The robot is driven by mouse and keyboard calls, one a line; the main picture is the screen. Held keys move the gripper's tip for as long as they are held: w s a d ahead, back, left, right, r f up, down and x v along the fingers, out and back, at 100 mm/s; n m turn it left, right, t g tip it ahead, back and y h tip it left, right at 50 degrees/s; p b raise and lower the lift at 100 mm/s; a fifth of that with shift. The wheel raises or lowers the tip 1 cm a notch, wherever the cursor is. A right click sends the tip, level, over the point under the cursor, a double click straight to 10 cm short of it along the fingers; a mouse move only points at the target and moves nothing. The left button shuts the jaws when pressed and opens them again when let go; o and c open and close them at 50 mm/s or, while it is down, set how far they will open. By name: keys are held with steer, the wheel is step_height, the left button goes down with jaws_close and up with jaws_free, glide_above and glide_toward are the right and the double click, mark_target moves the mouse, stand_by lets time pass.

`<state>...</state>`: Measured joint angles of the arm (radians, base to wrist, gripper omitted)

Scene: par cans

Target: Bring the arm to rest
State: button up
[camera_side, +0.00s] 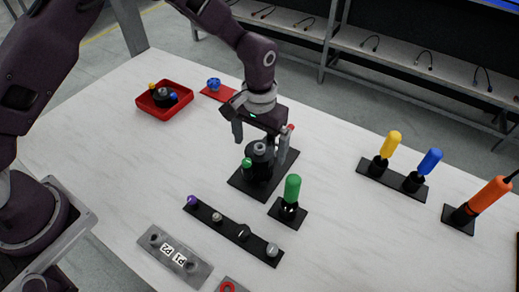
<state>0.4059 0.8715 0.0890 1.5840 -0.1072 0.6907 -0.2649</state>
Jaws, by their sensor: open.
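My gripper (260,148) is open over the black plate (240,183) near the middle of the table. Its two grey fingers are spread, one to the left and one to the right of a dark round part (258,168) with a grey top. I cannot tell whether either finger touches that part. A green ball (247,162) sits at the part's front left, and a red tip (291,127) shows behind the right finger. My arm reaches in from the upper left and hides some of the plate's back side.
A green-handled tool (292,190) stands close by at the front right. A red tray (180,90) with a dark part is at back left. A black strip (231,229) with several knobs lies in front.

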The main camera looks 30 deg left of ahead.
step_height(320, 180, up, 4)
steer(key=shift+r, duration=0.25)
steer(key=shift+r, duration=0.1)
steer(key=s+a+r+t, duration=0.1)
steer(key=s+a+r, duration=0.4)
steer(key=r, duration=0.4)
steer(key=s+a+r+t, duration=0.2)
steer(key=s+a+r, duration=0.2)
steer(key=r, duration=0.5)
steer(key=s+a+r+t, duration=0.1)
steer(key=s+a, duration=0.2)
steer(key=s, duration=0.5)
steer(key=s+a+r+t, duration=0.1)
steer(key=s+a, duration=0.2)
steer(key=s, duration=0.6)
steer(key=shift+s+a+r+t, duration=0.15)
steer(key=shift+s+a+t, duration=0.05)
steer(key=shift+t, duration=0.1)
